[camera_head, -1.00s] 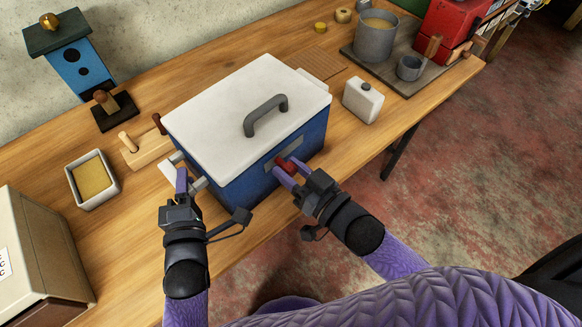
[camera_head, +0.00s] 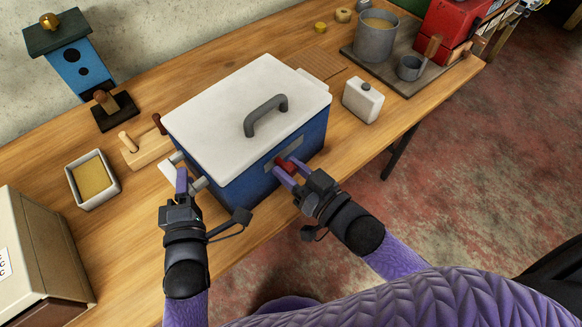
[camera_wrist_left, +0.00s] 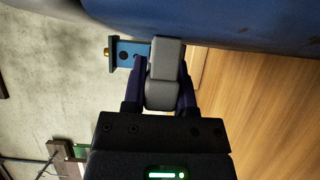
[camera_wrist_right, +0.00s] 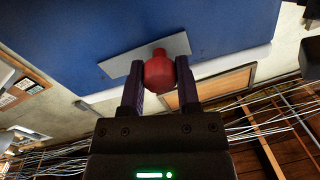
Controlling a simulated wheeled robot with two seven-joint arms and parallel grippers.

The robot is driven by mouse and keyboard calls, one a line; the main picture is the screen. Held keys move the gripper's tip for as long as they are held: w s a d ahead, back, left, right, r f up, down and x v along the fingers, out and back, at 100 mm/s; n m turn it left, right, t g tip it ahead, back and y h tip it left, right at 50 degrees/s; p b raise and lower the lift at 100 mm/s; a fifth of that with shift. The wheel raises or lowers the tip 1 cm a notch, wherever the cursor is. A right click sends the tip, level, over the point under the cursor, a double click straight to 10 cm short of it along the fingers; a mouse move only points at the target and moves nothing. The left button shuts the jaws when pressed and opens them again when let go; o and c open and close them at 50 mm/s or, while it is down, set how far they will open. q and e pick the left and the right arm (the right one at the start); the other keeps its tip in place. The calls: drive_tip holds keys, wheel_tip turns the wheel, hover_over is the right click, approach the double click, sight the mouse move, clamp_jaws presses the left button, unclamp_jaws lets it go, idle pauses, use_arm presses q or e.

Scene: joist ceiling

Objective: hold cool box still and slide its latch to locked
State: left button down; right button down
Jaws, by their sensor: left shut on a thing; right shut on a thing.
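The cool box (camera_head: 250,165) is blue with a white lid (camera_head: 220,105) and a dark grey handle on top. It stands upright on the bench, lid closed. My left gripper (camera_head: 189,185) is shut on the grey side handle (camera_wrist_left: 165,75) at the box's left end. My right gripper (camera_head: 287,172) is shut on the red latch knob (camera_wrist_right: 159,70) on the front face. The knob sits on a grey latch plate (camera_wrist_right: 118,65), which also shows in the head view (camera_head: 293,148). In the head view the fingers partly cover the knob.
A white flask (camera_head: 362,101) stands right of the box. Left are a tray with a yellow block (camera_head: 92,180), wooden pieces (camera_head: 145,148) and a blue birdhouse (camera_head: 80,66). Pots on a board (camera_head: 410,80) stand at the back right. The bench's front edge is close to the box.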

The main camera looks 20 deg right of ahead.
sight(293, 145)
idle(0.3)
drive_tip(key=shift+w+d, duration=0.35)
drive_tip(key=shift+d, duration=0.3)
drive_tip(key=shift+w+d, duration=0.35)
drive_tip(key=shift+d, duration=0.35)
drive_tip(key=shift+w+d, duration=0.35)
drive_tip(key=shift+d, duration=0.3)
drive_tip(key=shift+c, duration=1.5)
unclamp_jaws()
drive_tip(key=v, duration=1.2)
drive_tip(key=shift+f, duration=0.1)
